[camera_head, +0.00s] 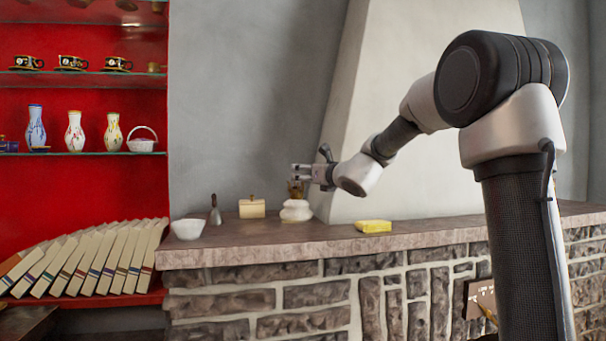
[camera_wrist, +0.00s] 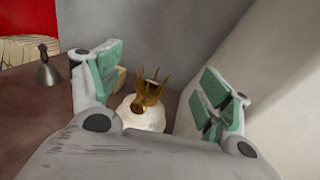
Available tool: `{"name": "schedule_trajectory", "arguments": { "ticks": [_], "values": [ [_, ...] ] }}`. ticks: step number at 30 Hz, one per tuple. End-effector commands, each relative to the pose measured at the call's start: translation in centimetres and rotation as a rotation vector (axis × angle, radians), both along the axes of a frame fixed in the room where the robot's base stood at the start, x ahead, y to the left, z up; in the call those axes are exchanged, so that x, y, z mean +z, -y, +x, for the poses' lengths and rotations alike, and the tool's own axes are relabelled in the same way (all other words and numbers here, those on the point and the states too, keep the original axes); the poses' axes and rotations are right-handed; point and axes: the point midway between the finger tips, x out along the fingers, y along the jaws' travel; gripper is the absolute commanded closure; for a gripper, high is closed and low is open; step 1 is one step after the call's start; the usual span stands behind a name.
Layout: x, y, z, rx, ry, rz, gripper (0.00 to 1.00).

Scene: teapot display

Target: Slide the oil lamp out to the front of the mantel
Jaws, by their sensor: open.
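The oil lamp (camera_head: 297,211) has a white rounded base and a brass burner on top. It stands upright at the back of the stone mantel (camera_head: 330,243), close to the slanted chimney wall. My gripper (camera_head: 297,173) is at the height of the lamp's top, partly in front of the brass part. In the wrist view the lamp (camera_wrist: 143,113) shows below and between the fingers of my gripper (camera_wrist: 158,88). The green-padded fingers are wide apart and hold nothing. I cannot tell whether a finger touches the lamp.
A yellow block (camera_head: 374,226) lies to the right. The mantel in front of the lamp is clear. The chimney (camera_head: 385,80) rises behind.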

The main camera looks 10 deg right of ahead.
Motion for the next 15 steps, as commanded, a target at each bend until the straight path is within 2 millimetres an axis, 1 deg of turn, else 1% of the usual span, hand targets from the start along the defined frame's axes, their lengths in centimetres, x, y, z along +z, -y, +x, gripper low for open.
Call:
{"name": "schedule_trajectory", "arguments": {
  "ticks": [8, 11, 15],
  "values": [
    [-0.3, 0.0, -0.1, 0.001, -0.001, -0.003, 0.22],
    [-1.2, 0.0, -0.1, 0.002, -0.004, -0.002, 0.22],
    [-3.4, 0.0, -0.1, 0.001, -0.004, -0.003, 0.22]
  ]
}}
